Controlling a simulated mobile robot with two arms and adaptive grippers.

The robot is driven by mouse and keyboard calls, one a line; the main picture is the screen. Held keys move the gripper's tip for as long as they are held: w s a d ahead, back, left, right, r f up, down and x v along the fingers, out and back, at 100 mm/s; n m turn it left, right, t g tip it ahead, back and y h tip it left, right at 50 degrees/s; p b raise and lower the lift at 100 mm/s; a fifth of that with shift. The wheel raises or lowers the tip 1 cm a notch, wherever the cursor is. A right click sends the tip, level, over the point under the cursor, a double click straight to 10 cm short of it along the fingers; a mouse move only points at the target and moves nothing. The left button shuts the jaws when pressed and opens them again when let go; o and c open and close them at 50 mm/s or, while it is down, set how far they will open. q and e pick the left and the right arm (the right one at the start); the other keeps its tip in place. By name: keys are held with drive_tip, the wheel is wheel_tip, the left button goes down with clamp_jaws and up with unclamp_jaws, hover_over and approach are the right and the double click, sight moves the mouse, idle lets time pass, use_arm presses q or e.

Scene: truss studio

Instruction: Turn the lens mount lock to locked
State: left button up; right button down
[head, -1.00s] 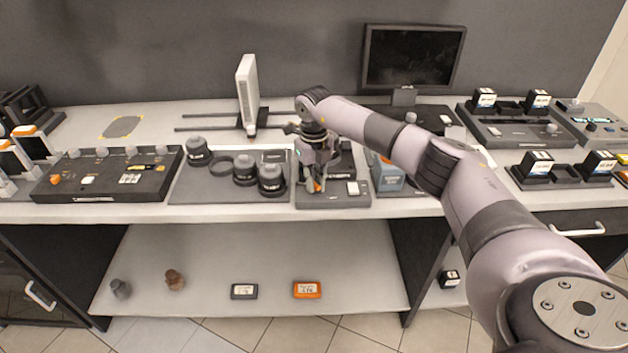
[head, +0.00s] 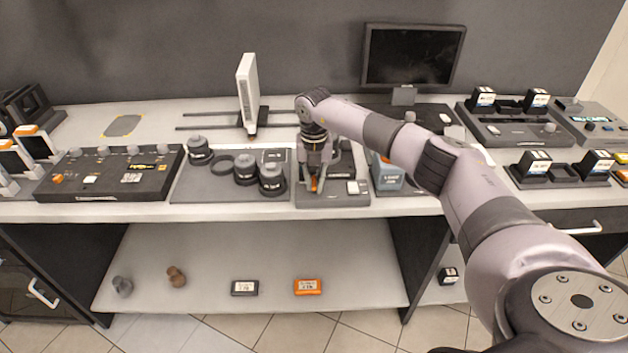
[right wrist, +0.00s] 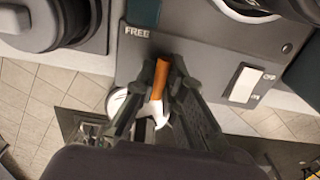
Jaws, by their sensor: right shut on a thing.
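The lens mount lock is an orange lever (right wrist: 160,82) on a grey mount unit (head: 335,201) at the bench's front middle. In the right wrist view the lever lies between the two dark fingers of my right gripper (right wrist: 162,72), which is shut on it. The word FREE is printed on the plate just beyond the fingertips. In the head view my right gripper (head: 314,186) points down onto the unit, with a bit of orange showing at its tips. The gripper hides part of the unit and any locked mark. My left gripper is not in view.
A white rocker switch (right wrist: 242,86) marked OFF and ON sits close to the right of the lever. Several dark lenses stand on a mat (head: 215,188) to the left. A blue box (head: 388,178) stands close on the right. A monitor (head: 413,56) is behind.

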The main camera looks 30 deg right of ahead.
sight(314, 181)
drive_tip(key=shift+r, duration=0.1)
idle(0.3)
drive_tip(key=c, duration=1.7)
unclamp_jaws()
wheel_tip(314, 181, up, 12)
drive_tip(key=shift+f, duration=0.1)
